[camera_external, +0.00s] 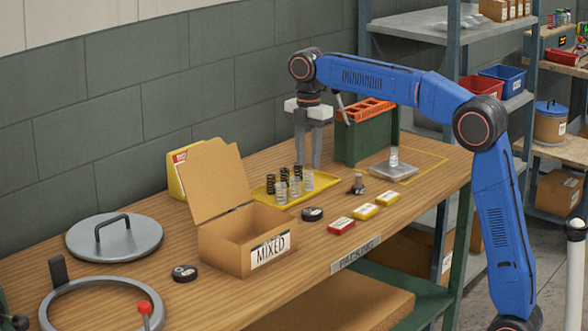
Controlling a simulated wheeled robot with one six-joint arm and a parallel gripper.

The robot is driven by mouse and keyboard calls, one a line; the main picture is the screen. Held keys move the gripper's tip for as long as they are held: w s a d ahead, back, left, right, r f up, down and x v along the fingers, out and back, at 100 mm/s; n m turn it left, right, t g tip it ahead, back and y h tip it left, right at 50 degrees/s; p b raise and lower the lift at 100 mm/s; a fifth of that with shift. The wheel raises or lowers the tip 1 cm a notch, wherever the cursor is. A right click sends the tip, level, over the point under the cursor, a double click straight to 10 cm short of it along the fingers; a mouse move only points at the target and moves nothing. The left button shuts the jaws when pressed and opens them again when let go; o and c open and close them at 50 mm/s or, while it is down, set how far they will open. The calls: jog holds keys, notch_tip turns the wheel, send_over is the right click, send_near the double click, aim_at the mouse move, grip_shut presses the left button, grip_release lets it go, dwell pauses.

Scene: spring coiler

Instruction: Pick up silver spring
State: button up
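Silver springs (295,187) stand upright in a front row on a yellow tray (262,193) on the workbench. Black springs (270,183) stand upright behind them. My gripper (308,166) points straight down at the tray's right end. Its two grey fingers are apart, with a gap between them and nothing visible held. The fingertips are close to the tops of the rightmost springs; I cannot tell whether they touch or which spring lies between them.
An open cardboard box (230,246) marked MIXED stands left of the tray. A green box with an orange top (365,128) and a grey-plated stand (393,171) are to the right. Small red and yellow boxes (364,211) and a black disc (312,214) lie in front.

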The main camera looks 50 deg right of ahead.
aim_at(309, 172)
jog(key=shift+s+a+f, duration=0.1)
jog(key=shift+s+f, duration=0.05)
jog(key=shift+f, duration=2.55)
grip_shut()
